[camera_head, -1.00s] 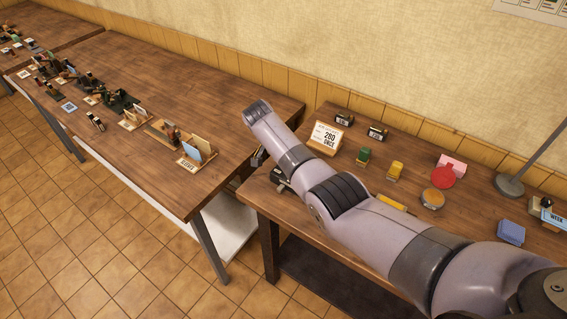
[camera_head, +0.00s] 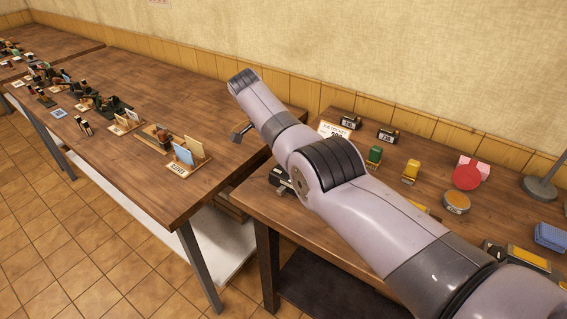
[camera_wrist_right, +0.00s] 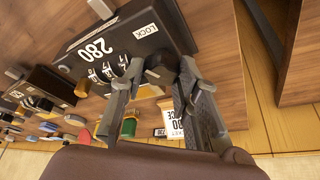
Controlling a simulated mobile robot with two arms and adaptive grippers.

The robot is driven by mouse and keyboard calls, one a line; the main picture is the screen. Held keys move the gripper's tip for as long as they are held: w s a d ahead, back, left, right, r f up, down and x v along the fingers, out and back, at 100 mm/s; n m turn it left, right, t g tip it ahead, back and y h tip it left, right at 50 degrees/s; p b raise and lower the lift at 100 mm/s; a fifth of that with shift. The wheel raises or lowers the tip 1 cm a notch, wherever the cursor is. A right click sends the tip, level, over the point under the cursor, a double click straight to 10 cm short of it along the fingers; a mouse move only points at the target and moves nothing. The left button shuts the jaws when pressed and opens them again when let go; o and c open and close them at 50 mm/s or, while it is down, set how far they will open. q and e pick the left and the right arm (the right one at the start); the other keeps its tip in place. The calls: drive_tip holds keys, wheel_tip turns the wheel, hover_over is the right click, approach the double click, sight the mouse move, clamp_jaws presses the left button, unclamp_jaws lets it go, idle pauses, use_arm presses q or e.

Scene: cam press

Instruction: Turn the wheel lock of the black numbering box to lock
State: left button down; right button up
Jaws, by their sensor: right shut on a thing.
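The black numbering box (camera_wrist_right: 130,45), marked 280 and LOCK, fills the upper part of the right wrist view. Several white number wheels show on its face. A dark round knob, the wheel lock (camera_wrist_right: 160,70), is at its lower right corner. My right gripper (camera_wrist_right: 156,76) is shut on this knob, one finger on each side. In the head view a black box (camera_head: 281,179), apparently the same one, sits at the right table's left end, partly behind my right arm. The arm hides the grip there. My left gripper is not in view.
A white sign card (camera_head: 332,130), black boxes (camera_head: 349,122), and green (camera_head: 374,155) and yellow (camera_head: 411,171) stamps stand on the right table. The left table (camera_head: 110,150) holds card stands and stamps.

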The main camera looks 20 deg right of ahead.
drive_tip(key=shift+r, duration=0.1)
idle(0.3)
drive_tip(key=o, duration=1.1)
drive_tip(key=shift+o, duration=0.2)
wheel_tip(320, 180, up, 10)
